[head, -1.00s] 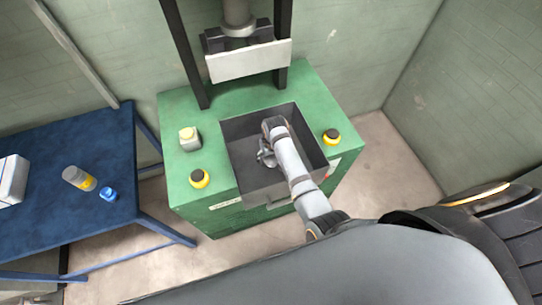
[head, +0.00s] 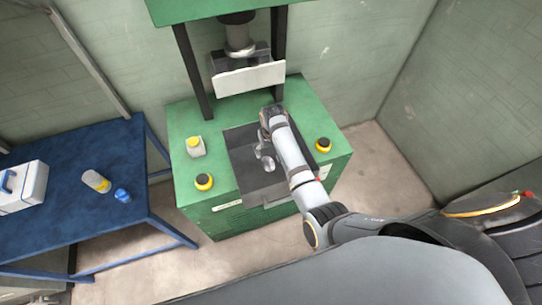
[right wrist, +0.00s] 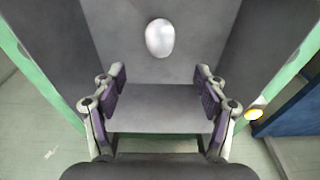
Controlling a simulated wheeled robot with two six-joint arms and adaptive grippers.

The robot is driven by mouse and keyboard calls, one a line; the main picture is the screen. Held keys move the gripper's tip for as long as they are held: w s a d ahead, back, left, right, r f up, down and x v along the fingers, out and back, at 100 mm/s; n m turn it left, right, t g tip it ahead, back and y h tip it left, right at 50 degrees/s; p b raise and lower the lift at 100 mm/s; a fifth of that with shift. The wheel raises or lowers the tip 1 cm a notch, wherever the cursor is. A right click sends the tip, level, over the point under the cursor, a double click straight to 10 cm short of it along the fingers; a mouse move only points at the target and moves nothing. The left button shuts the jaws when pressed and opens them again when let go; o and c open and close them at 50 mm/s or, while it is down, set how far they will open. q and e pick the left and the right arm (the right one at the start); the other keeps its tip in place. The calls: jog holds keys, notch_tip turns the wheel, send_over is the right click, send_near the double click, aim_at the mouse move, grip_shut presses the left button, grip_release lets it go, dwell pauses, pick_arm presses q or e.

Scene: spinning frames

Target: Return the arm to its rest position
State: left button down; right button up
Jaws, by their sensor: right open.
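My right arm reaches over the dark grey bin (head: 240,140) set in the top of the green press (head: 190,115). My right gripper (right wrist: 160,92) is open, with nothing between its fingers. In the head view it is mostly hidden under the wrist. A pale, shiny, rounded object (right wrist: 160,38) lies in the bin beyond the fingertips and apart from them. It also shows in the head view (head: 268,163), beside my wrist. My left gripper is not in view.
A pale press plate (head: 248,80) hangs behind the bin between dark posts. A blue table (head: 80,165) at left holds a white case (head: 22,188), a bottle (head: 97,181) and a blue item (head: 122,195).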

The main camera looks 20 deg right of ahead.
jog(key=s+d, duration=0.7)
jog(key=s, duration=0.4)
jog(key=s+d+r+t+h, duration=0.1)
jog(key=s+d+r+t, duration=0.1)
jog(key=s+r, duration=0.85)
jog(key=s+d+f+g+b, duration=0.2)
jog(key=f+b, duration=0.5)
jog(key=f, duration=2.8)
pick_arm(q)
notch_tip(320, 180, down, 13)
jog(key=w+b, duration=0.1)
jog(key=b, duration=0.5)
pick_arm(e)
jog(key=s+d+f, duration=0.1)
jog(key=s+f, duration=1.9)
jog(key=f, duration=0.2)
jog(key=shift+d+f+g, duration=0.25)
jog(key=shift+d+g, duration=0.05)
jog(key=shift+d, duration=0.05)
